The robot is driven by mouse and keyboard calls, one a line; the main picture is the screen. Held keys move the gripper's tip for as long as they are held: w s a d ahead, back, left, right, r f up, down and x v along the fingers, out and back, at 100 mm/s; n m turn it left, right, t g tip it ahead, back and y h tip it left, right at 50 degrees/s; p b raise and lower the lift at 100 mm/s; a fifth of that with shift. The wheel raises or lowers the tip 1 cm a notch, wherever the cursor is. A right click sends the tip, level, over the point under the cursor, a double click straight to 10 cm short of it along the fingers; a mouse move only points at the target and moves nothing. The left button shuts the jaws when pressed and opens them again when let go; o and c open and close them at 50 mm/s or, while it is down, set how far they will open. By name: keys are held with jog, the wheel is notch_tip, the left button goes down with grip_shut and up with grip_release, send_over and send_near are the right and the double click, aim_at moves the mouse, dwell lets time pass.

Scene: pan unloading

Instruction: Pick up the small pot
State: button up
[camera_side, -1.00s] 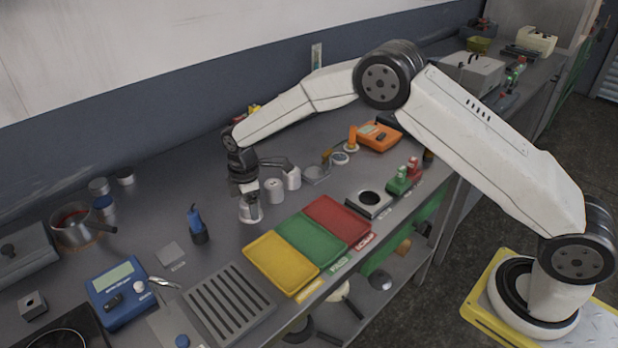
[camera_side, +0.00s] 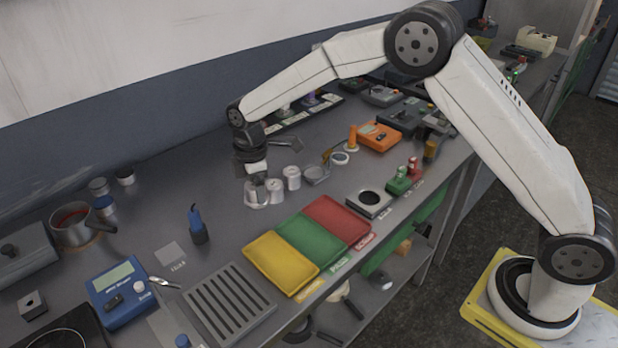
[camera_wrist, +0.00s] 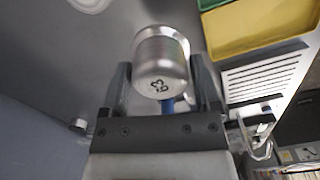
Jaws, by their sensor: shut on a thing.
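The small pot (camera_wrist: 160,50) is a short silver cylinder with dark marking on its near end face. In the wrist view it sits between the two dark fingers of my gripper (camera_wrist: 161,88), which is shut on it. In the side view my gripper (camera_side: 257,182) points down with the pot (camera_side: 254,196) at its fingertips, apparently above the bench. The fingers partly hide the pot there.
Two similar silver cylinders (camera_side: 275,190) (camera_side: 292,177) stand close to the right. Yellow (camera_side: 281,265), green (camera_side: 312,243) and red (camera_side: 338,221) trays lie in front. A slotted grey rack (camera_side: 228,303) and a blue-handled tool (camera_side: 197,225) are at left.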

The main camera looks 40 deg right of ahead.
jog(key=s+d+r, duration=0.2)
jog(key=s+r, duration=0.4)
jog(key=s, duration=0.5)
jog(key=shift+r, duration=0.3)
jog(key=shift+d, duration=0.1)
jog(key=s+d+f+m, duration=0.1)
jog(key=d+f+m, duration=0.1)
jog(key=d, duration=0.8)
jog(key=s+d+f+m, duration=0.2)
jog(key=d+f+m, duration=0.1)
jog(key=d, duration=0.7)
jog(key=shift+s+d+f, duration=0.15)
jog(key=shift+d+f, duration=0.15)
jog(key=shift+f, duration=0.2)
jog(key=shift+f, duration=0.4)
jog(key=shift+f, duration=1.7)
